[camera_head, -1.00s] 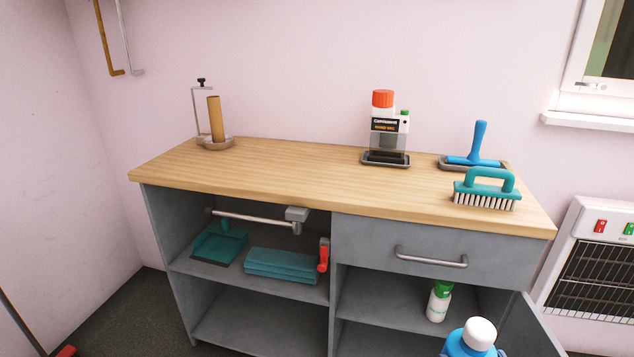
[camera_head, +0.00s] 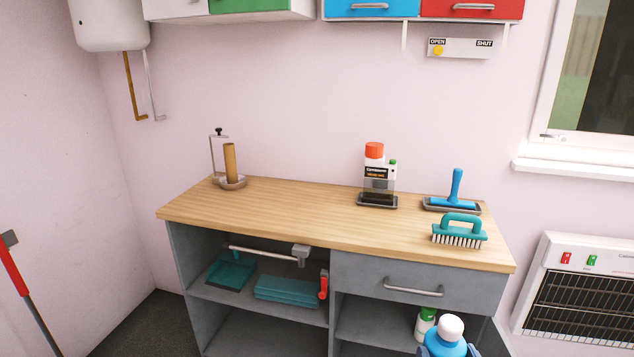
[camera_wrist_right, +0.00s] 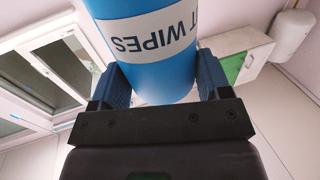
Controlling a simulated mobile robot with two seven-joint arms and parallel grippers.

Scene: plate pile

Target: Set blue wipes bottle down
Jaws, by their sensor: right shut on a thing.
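The blue wipes bottle (camera_head: 447,345) has a white cap and shows at the bottom edge of the head view, in front of the cabinet's open lower right part. In the right wrist view the blue bottle (camera_wrist_right: 152,88), with a white label reading "WIPES", sits between both fingers. My right gripper (camera_wrist_right: 154,88) is shut on the bottle's sides. In the head view only a little of the right gripper shows beside the bottle. My left gripper is not in view.
The wooden countertop (camera_head: 300,217) has a clear middle and left-centre. On it stand a holder with a cardboard roll (camera_head: 230,165), an orange-capped dispenser (camera_head: 376,175), a blue roller (camera_head: 455,190) and a teal brush (camera_head: 460,231). Teal cloths (camera_head: 288,289) and a green-capped bottle (camera_head: 425,323) are on shelves.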

